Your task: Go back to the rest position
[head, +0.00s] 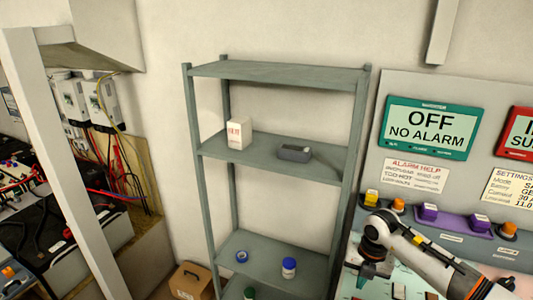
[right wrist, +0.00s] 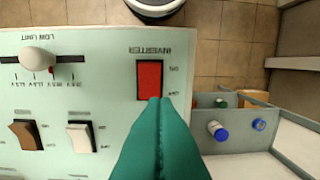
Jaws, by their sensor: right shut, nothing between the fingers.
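My right gripper (head: 372,278) is low at the right in the head view, over the pale green control panel (head: 410,287). Its teal fingers also show in the right wrist view (right wrist: 162,104), pressed together with nothing between them. Their tips lie just at the edge of a red rocker switch (right wrist: 149,80) marked INVERTER. I cannot tell whether they touch it. My left gripper is not in view.
The panel also has a brown switch (right wrist: 27,135), a white switch (right wrist: 80,137) and a slider knob (right wrist: 36,57). A green display (head: 430,127) reads OFF, NO ALARM. A grey shelf (head: 280,72) stands left of the panel. Batteries and cables are at far left.

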